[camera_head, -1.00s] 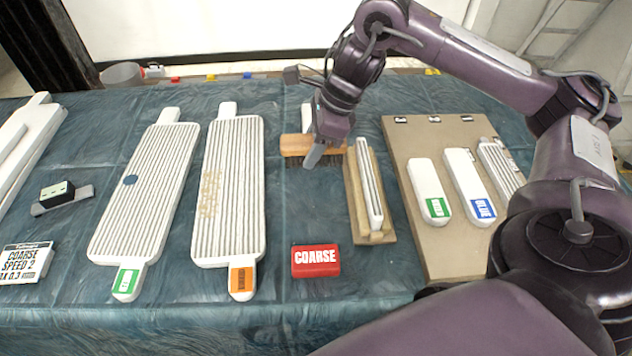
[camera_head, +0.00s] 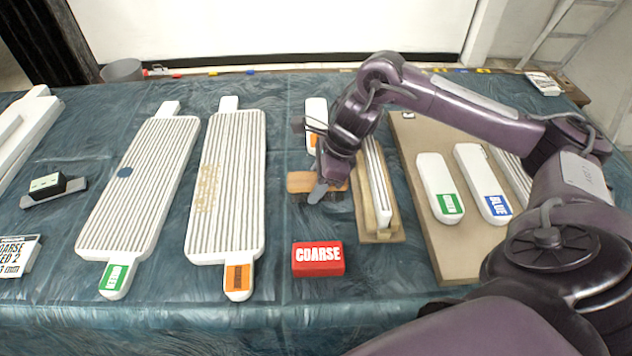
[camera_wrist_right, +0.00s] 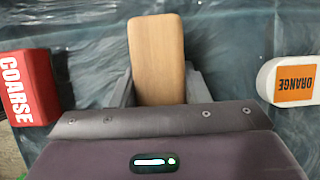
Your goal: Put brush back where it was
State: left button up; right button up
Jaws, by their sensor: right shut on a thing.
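The brush (camera_head: 300,182) has a flat wooden back, and dark bristles partly show beneath it in the head view. My right gripper (camera_head: 320,188) is shut on it from above. In the right wrist view the wooden back of the brush (camera_wrist_right: 157,50) lies between the two grey fingers of the right gripper (camera_wrist_right: 158,88). The brush is between the red COARSE block (camera_head: 317,260) and a white piece with an orange label (camera_head: 316,112). I cannot tell whether the bristles touch the cloth. My left gripper is not in view.
Two ribbed white panels (camera_head: 228,180) lie left of the brush. A wooden holder with an upright ribbed piece (camera_head: 392,222) stands close on its right. A tan board (camera_head: 440,262) with labelled white pieces lies farther right. Blue-green cloth is bare around the COARSE block.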

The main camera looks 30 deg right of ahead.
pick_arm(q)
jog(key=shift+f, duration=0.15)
pick_arm(e)
jog(key=shift+f, duration=0.1)
jog(key=o, duration=0.6)
jog(key=shift+c, duration=0.2)
jog(key=o, duration=0.4)
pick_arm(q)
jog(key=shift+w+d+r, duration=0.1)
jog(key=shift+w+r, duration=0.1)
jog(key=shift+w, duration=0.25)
